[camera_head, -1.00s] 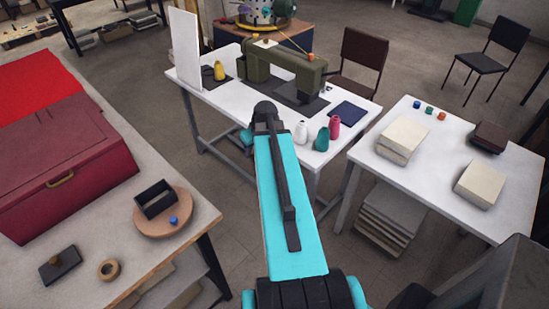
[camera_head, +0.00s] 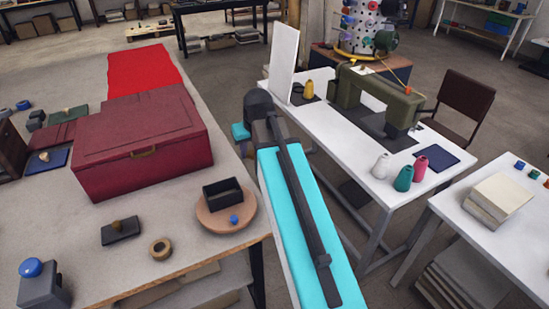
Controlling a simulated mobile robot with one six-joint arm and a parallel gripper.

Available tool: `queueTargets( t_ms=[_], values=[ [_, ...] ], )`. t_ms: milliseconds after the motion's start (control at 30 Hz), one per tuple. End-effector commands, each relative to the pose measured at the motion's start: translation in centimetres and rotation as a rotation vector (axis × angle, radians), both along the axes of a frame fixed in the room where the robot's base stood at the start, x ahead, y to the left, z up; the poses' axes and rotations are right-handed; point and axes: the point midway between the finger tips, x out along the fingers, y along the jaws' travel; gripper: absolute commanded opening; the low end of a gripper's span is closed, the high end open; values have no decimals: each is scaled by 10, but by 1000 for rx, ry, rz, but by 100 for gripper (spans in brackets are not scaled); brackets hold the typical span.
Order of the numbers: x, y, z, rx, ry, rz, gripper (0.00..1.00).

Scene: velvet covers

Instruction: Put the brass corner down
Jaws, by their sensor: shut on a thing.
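My gripper is not in view; my own turquoise arm reaches forward from the bottom of the picture and hides what lies beyond its dark elbow. I cannot make out the brass corner anywhere. A dark red box (camera_head: 145,140) with a small brass-coloured clasp (camera_head: 144,153) on its front stands on the grey work table (camera_head: 75,210) at left. A round wooden board (camera_head: 238,218) lies near that table's right edge, with a small open black tray (camera_head: 223,192) and a small blue piece (camera_head: 234,219) on it.
A tape roll (camera_head: 160,248), a black block with a knob (camera_head: 121,230) and a blue-topped grey holder (camera_head: 42,282) stand on the left table. A red cloth (camera_head: 143,68) lies behind the box. The white table (camera_head: 350,170) at right carries a green sewing machine (camera_head: 372,98) and thread cones.

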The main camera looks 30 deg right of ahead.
Motion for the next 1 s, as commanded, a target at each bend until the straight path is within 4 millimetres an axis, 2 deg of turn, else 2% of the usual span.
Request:
queueTargets(
  t_ms=[33,300,500,667,1000],
  values=[
    [4,17,3,-1,-4,12,6],
    [12,92,30,0,-12,49,6],
    [12,127,44,1,-15,62,6],
    [10,136,48,2,-14,64,6],
    [10,136,48,1,-15,64,6]
  ],
)
